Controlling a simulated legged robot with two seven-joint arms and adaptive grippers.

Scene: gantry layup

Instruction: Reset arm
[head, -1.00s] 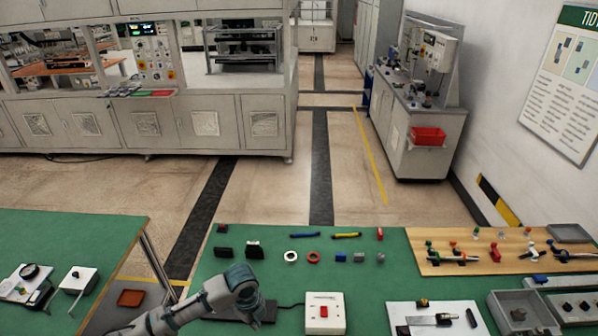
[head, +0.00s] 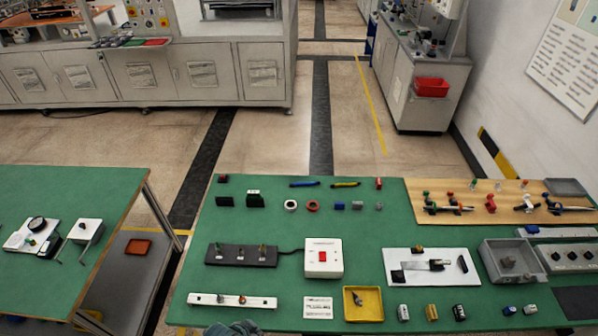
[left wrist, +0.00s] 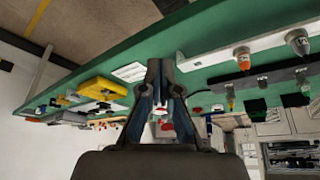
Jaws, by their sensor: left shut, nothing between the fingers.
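My left gripper (left wrist: 158,72) shows in the left wrist view. Its fingers are together with nothing between them, and it is apart from the green table (left wrist: 85,78) beyond. In the head view only a small grey-teal piece of my left arm (head: 235,328) shows at the bottom edge, and the gripper itself cannot be made out there. My right arm and gripper are in neither view.
The green table (head: 290,225) ahead holds a white switch box (head: 323,268), a black block with pegs (head: 240,255), a white strip (head: 230,300), a yellow tray (head: 377,304) and a grey bin (head: 497,270). A second green table (head: 90,190) stands left across a gap.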

